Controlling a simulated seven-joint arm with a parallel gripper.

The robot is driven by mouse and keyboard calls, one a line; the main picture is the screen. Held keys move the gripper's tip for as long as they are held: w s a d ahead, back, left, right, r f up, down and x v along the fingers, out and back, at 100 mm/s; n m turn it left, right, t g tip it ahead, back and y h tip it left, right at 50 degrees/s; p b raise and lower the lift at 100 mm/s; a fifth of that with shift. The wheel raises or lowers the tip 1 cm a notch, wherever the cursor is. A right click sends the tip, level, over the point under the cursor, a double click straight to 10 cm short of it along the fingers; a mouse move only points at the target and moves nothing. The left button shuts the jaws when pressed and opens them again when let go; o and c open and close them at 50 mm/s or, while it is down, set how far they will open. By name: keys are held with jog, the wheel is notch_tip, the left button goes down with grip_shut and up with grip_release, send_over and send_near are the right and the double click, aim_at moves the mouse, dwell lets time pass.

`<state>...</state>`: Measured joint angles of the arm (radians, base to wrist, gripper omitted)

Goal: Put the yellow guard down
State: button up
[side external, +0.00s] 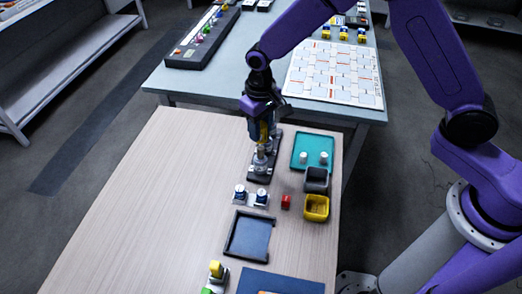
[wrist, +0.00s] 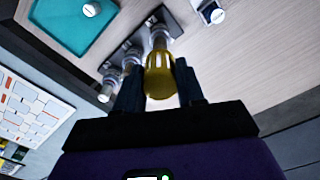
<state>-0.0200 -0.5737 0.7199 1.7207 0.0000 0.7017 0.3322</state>
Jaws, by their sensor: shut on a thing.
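My gripper (side external: 262,130) is above the dark rack (side external: 262,178) on the wooden table. It is shut on the yellow guard, which shows between the fingers in the wrist view (wrist: 158,82) and as a small yellow patch in the side view (side external: 264,132). The rack holds several grey metal posts in a row. One post (wrist: 160,42) lines up with the guard's far end in the wrist view. I cannot tell whether the guard touches that post or is around it. The fingers partly hide the guard.
A teal tray (side external: 300,163) with two white caps is right of the rack. A dark-rimmed tray (side external: 248,238) lies in front. The table's left side is clear.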

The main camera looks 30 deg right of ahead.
jog(key=s+d+f, duration=0.1)
jog(key=s+d, duration=0.5)
jog(key=d, duration=0.4)
jog(key=s+d, duration=0.5)
jog(key=d, duration=0.5)
jog(key=w+f, duration=0.3)
jog(key=w, duration=0.1)
jog(key=w+f, duration=0.3)
jog(key=w, duration=0.1)
jog(key=w+f, duration=0.3)
jog(key=w, duration=0.1)
jog(key=shift+w+a+f, duration=0.15)
jog(key=shift+w, duration=0.1)
jog(key=shift+w+f, duration=0.3)
jog(key=shift+f, duration=0.05)
jog(key=shift+w+f, duration=0.1)
jog(key=shift+f, duration=1.5)
jog(key=shift+f, duration=0.1)
